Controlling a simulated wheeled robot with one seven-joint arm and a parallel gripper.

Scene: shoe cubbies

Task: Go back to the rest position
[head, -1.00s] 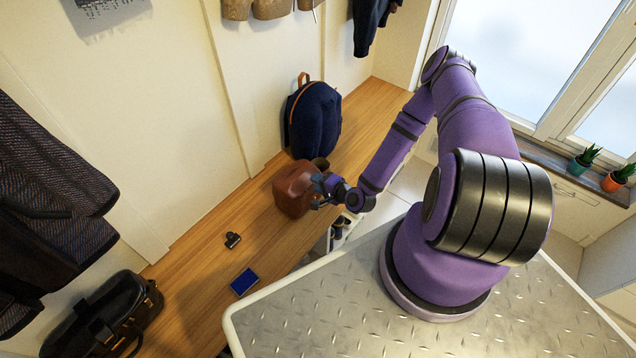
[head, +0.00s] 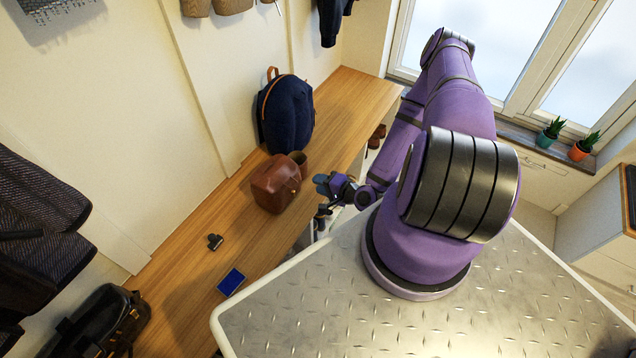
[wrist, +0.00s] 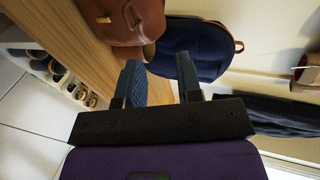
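My gripper (head: 330,192) is in front of the bench edge in the head view, clear of everything on the bench. In the wrist view my gripper (wrist: 158,82) shows its two blue-grey fingers apart, with nothing between them. A brown leather bag (head: 275,183) stands on the wooden bench to the left of the gripper, apart from it. The bag also shows at the top of the wrist view (wrist: 118,20).
On the wooden bench (head: 190,262) are a navy backpack (head: 287,116), a brown cup-like thing (head: 299,160), a small black clip-like item (head: 214,242), a blue box (head: 231,282) and a black bag (head: 100,322). Shoes (wrist: 62,75) sit in cubbies below the bench.

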